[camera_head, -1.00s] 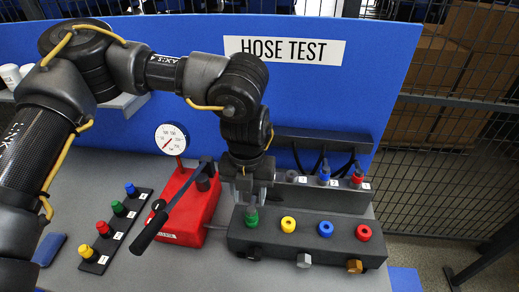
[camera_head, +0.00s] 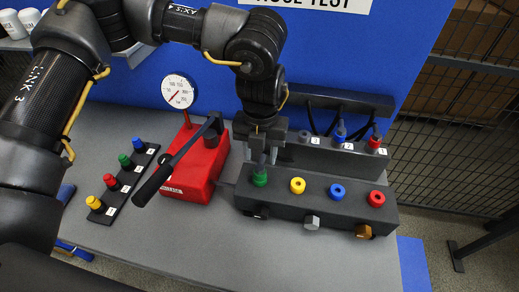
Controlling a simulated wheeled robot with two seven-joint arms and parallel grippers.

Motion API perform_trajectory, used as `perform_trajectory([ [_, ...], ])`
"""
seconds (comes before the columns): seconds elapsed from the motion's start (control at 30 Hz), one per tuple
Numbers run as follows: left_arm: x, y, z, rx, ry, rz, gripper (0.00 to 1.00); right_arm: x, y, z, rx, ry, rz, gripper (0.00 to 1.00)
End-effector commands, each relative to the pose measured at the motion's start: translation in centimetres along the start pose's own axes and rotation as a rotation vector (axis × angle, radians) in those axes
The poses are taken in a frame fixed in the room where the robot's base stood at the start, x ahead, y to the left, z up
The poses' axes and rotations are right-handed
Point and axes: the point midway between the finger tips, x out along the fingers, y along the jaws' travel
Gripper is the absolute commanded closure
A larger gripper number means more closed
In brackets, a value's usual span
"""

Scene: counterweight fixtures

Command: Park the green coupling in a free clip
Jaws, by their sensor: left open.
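My left gripper (camera_head: 262,158) is open, pointing down just above the green fitting (camera_head: 259,177) at the left end of the dark front block (camera_head: 320,208). The fingers hide most of what stands on that fitting, so I cannot tell whether the green coupling lies between them. Behind is a dark clip rack (camera_head: 322,155) with numbered labels. A blue coupling (camera_head: 340,134) and a red coupling (camera_head: 375,142) stand in its clips. A clip left of the blue one (camera_head: 304,136) looks empty. The rack's left end is hidden by my gripper. My right gripper is not in view.
The front block also has yellow (camera_head: 298,186), blue (camera_head: 337,192) and red (camera_head: 376,199) fittings. A red pump (camera_head: 195,170) with a black lever and gauge (camera_head: 178,91) stands close left. A strip of coloured caps (camera_head: 122,185) lies farther left.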

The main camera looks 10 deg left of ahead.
Motion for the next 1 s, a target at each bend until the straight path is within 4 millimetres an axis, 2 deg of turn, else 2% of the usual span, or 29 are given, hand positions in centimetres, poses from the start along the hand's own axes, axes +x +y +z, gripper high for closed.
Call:
perform_trajectory([
  [0.03, 1.3, 0.0, 0.0, 0.001, 0.0, 0.0, 0.56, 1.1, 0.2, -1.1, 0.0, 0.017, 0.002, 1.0],
  [0.13, 2.9, -0.1, 0.0, 0.002, 0.001, -0.001, 0.56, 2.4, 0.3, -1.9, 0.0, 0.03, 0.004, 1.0],
  [0.3, 4.8, -0.1, 0.0, 0.003, 0.0, 0.0, 0.56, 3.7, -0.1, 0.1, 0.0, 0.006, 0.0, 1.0],
  [0.43, 5.4, -0.1, 0.0, 0.002, -0.002, 0.0, 0.56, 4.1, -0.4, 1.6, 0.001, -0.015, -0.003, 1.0],
  [0.73, 5.4, -0.1, 0.0, 0.002, -0.002, -0.001, 0.56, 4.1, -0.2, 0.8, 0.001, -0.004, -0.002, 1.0],
  [1.0, 5.4, -0.1, 0.0, 0.002, -0.001, -0.001, 0.9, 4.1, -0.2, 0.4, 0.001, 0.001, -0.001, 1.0],
])
